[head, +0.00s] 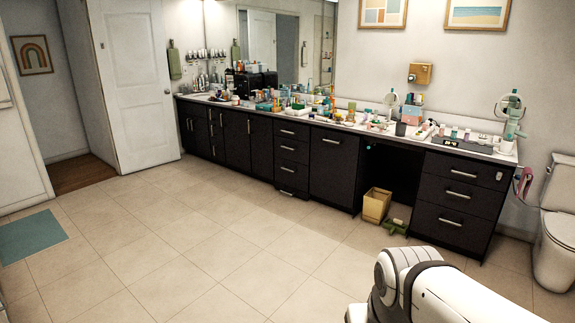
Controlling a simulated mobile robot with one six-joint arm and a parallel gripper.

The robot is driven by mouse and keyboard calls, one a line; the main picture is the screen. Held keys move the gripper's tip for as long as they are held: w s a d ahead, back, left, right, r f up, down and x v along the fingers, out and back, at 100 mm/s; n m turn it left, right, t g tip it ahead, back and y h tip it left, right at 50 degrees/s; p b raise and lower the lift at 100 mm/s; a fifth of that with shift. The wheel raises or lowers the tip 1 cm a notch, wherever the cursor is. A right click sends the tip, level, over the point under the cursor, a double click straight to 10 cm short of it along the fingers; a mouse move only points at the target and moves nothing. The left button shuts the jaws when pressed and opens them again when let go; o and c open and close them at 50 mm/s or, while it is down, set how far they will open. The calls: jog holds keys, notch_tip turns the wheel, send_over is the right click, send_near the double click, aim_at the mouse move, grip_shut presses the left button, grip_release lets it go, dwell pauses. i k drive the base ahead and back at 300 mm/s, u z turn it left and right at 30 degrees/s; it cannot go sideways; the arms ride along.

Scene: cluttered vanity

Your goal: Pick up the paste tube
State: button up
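A long vanity counter (415,139) with dark cabinets runs along the far wall, crowded with many small bottles, tubes and boxes. I cannot pick out the paste tube among them at this distance. Part of my white arm shows at the lower right, well in front of the vanity and apart from it. My gripper is not in view.
The tiled floor (190,230) between me and the vanity is clear. A yellow bin (376,205) and a green item (394,227) stand by the knee space. A toilet (556,220) is at right, a teal mat (32,239) at left, a white door (138,90) at the back.

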aim_at(317, 117)
jog(key=u, duration=0.1)
jog(key=i, duration=2.1)
jog(key=z, duration=0.2)
jog(key=i, duration=1.75)
jog(key=z, duration=0.2)
